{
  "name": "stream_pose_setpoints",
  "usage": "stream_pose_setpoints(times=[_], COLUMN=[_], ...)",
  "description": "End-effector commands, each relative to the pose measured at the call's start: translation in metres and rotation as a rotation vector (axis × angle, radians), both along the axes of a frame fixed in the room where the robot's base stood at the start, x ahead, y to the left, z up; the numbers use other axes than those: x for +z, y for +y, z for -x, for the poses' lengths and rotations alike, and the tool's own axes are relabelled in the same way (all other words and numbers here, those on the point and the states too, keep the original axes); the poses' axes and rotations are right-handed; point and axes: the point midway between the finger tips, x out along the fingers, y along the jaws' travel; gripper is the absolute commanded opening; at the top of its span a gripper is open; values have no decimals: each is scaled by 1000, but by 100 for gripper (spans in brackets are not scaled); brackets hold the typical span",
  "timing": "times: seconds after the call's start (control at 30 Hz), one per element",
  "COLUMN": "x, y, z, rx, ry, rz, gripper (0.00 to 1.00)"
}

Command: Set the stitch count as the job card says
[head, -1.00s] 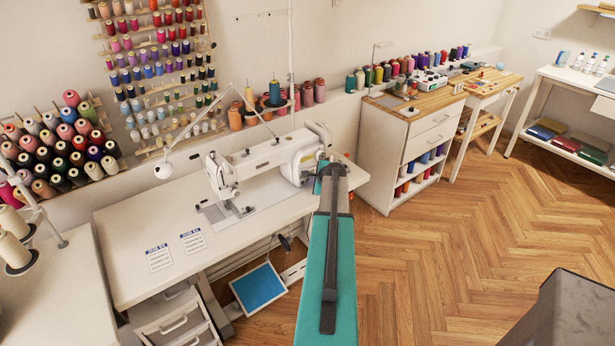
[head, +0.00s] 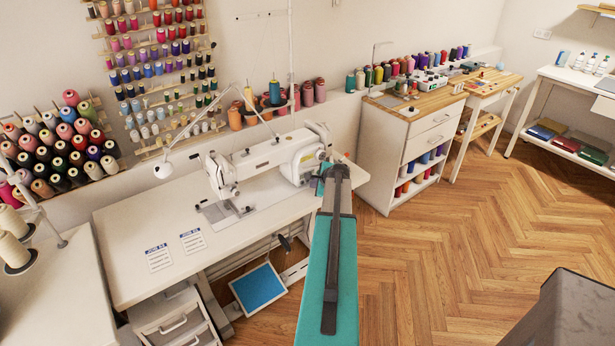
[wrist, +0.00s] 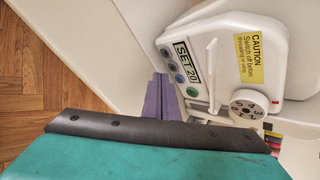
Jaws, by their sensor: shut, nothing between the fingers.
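The white sewing machine (head: 268,160) stands on its table in the head view. Its right end fills much of the wrist view (wrist: 215,35). My gripper (wrist: 159,100) is shut and empty, with purple-grey fingers just left of and below the panel. A gap to the buttons seems to show, but I cannot tell its depth. Two job cards lie on the table, one left (head: 158,257) and one right (head: 193,241); their small print is unreadable.
A white lever (wrist: 211,75), a numbered dial (wrist: 248,108) and a yellow caution label (wrist: 251,58) are right of the panel. The lamp (head: 163,170) stands over the table's left side. A drawer cabinet (head: 405,150) stands right of the table. Wooden floor (head: 450,240) is open at the right.

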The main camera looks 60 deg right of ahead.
Motion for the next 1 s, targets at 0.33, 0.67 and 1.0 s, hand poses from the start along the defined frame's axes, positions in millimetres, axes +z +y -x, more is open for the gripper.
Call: stream_pose_setpoints(times=[0.33, 0.67, 1.0], x=[-1, -1, 0], y=[8, 15, 18], z=[22, 43, 54], rx=[-1, -2, 0], ry=[-1, -1, 0], rz=[-1, 0, 0], gripper=[0, 0, 0])
